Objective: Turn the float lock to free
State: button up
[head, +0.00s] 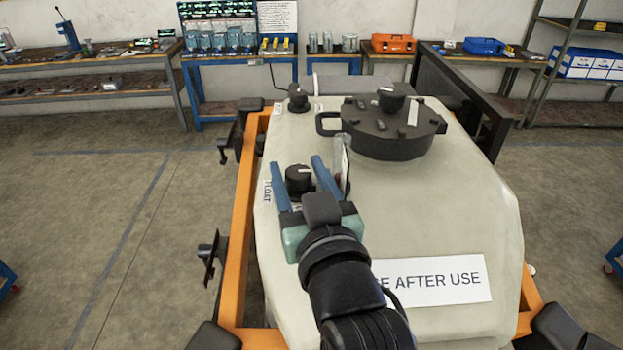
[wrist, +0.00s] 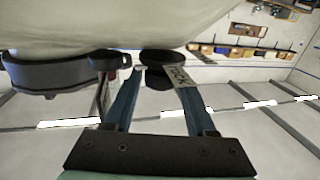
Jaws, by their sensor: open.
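The float lock looks to be the black round knob (head: 299,178) with a pale pointer mark, on the pale tank (head: 450,220) beside a small label reading FLOAT (head: 267,191). My gripper (head: 297,167) is open, with one blue finger on each side of the knob in the head view. I cannot tell whether either finger touches the knob. The label's setting marks are partly hidden.
A large black lid (head: 395,140) with a handle stands behind the gripper to the right. Another black knob (head: 298,98) is at the tank's back left. An orange frame (head: 236,240) surrounds the tank. Benches and shelves line the wall; the floor at left is clear.

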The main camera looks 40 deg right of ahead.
aim_at(301, 183)
jog(key=b+v, duration=0.1)
jog(key=v, duration=0.1)
jog(key=b+v, duration=0.1)
jog(key=v, duration=0.1)
jog(key=shift+s+a+f, duration=0.15)
jog(key=shift+s+f, duration=0.05)
jog(key=shift+s, duration=0.1)
jog(key=shift+s+a+r+p, duration=0.15)
jog(key=shift+r+p, duration=0.35)
jog(key=shift+p, duration=0.65)
jog(key=p+v, duration=0.2)
jog(key=p, duration=0.3)
jog(key=shift+f+p+v, duration=0.15)
jog(key=shift+p+v, duration=0.75)
jog(key=shift+v, duration=0.4)
jog(key=shift+f+p+v, duration=0.1)
jog(key=shift+p+v, duration=0.8)
jog(key=shift+v, duration=0.45)
